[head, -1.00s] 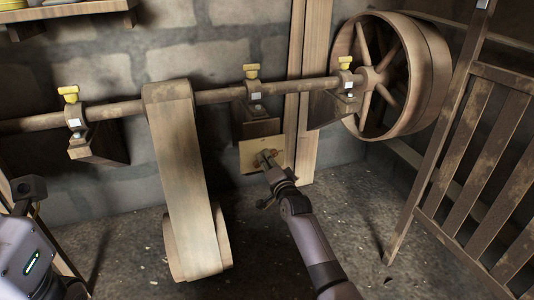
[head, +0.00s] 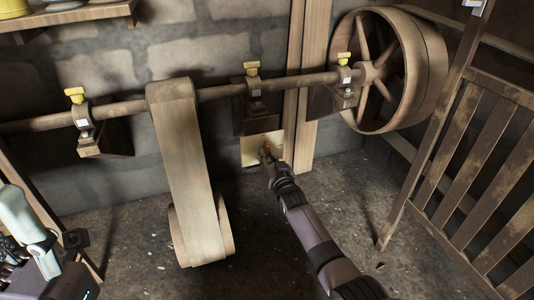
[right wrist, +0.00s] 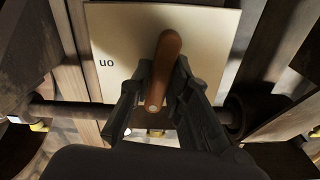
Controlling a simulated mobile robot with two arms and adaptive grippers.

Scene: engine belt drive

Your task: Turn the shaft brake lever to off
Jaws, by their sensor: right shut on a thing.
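The shaft brake lever (right wrist: 168,55) is a brown rounded handle in front of a pale plate (right wrist: 115,30). In the right wrist view the word "on" appears upside down on the plate's left part; the rest of the plate shows no readable word. In the head view the plate (head: 250,150) sits low on the wall, under the middle shaft bearing. My right gripper (right wrist: 162,78) is shut on the lever, one finger on each side. It also shows in the head view (head: 267,160), covering most of the lever. My left gripper (head: 15,254) is partly visible at the lower left; its jaws are unclear.
A shaft (head: 220,90) runs along the wall, with yellow-capped bearings and a large spoked wheel (head: 385,70) at the right. A wide belt (head: 180,150) hangs left of my right arm. A slatted wooden gate (head: 470,160) stands at the right. The floor between is clear.

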